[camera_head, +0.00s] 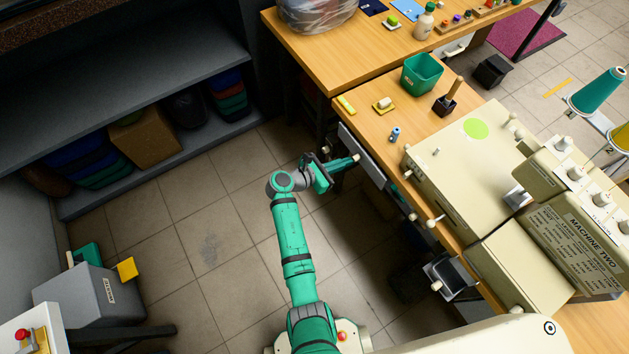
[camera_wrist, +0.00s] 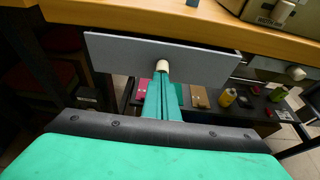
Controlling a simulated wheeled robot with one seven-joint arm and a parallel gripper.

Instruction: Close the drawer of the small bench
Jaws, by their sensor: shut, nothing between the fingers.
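The small bench (camera_head: 372,118) has a wooden top and a grey drawer (camera_head: 359,148) under its edge. In the head view the drawer juts out past the bench top. In the wrist view the grey drawer front (camera_wrist: 120,52) faces me, with a cream knob (camera_wrist: 162,66) at its middle. My gripper (camera_head: 356,158) is shut and empty, its green fingers pointing at the drawer front. In the wrist view the fingertips (camera_wrist: 160,78) are right at the knob; I cannot tell whether they touch it. The drawer's inside is mostly hidden.
A green bin (camera_head: 422,73), a yellow block (camera_head: 346,104) and a small blue bottle (camera_head: 395,134) stand on the bench. A cream sewing machine (camera_head: 460,170) is to the right. A grey shelf (camera_head: 160,165) is at left. The tiled floor around my arm is clear.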

